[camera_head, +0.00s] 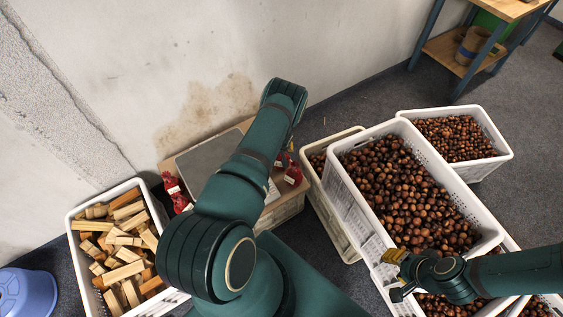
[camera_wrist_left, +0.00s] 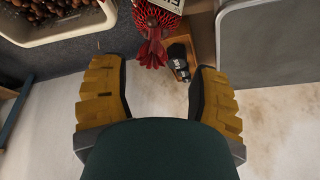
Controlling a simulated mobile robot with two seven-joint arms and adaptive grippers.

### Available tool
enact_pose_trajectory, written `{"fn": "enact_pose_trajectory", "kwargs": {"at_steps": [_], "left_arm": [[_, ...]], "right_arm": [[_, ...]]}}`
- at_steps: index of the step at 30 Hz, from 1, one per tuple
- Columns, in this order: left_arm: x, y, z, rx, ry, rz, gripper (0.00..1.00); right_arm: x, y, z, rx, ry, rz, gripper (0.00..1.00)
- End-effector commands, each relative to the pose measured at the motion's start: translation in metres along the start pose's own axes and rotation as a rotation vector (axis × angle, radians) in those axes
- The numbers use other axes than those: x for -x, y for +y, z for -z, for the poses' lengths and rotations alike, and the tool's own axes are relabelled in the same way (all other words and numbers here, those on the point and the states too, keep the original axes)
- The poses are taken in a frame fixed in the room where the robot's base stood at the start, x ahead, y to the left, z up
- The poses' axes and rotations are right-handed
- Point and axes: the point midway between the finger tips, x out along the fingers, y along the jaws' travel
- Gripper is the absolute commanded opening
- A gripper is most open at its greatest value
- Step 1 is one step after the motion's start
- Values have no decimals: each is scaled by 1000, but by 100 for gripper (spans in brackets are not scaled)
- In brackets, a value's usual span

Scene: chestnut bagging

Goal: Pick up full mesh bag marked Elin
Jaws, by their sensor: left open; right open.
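A red mesh bag (camera_wrist_left: 154,14) hangs in from the top edge of the left wrist view. Its gathered red neck (camera_wrist_left: 153,50) points toward my left gripper. A white label (camera_wrist_left: 170,3) on it is cut off, with only a few dark letters showing. My left gripper (camera_wrist_left: 160,66) is open, its yellow-padded fingers on either side of the neck's end, with nothing gripped. In the head view my own arm hides this gripper. Red bags with white labels (camera_head: 293,174) show beside that arm on the workbench (camera_head: 272,215). My right gripper (camera_head: 392,274) is open over the chestnut crates.
Large white crates of chestnuts (camera_head: 338,190) fill the right. A grey plate (camera_wrist_left: 270,45) and a small dark object (camera_wrist_left: 180,52) are near the bag. A wall stands behind.

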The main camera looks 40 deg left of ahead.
Motion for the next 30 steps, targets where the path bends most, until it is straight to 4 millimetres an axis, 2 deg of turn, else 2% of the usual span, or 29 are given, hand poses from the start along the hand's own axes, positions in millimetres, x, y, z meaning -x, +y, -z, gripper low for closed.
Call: {"fn": "enact_pose_trajectory", "kwargs": {"at_steps": [1,6,14,24,30], "left_arm": [[-12,-1,-2,1,0,0,61],[-36,0,-1,2,0,-1,61],[-48,1,0,0,0,-1,61],[-87,8,3,1,0,-2,61],[-97,8,4,1,0,-1,61]], "right_arm": [[-5,2,-1,1,-3,0,42],[-13,5,-2,2,-2,1,42],[-17,6,-1,3,1,0,42],[-37,14,1,4,10,0,42],[-42,15,2,5,14,0,42]]}}
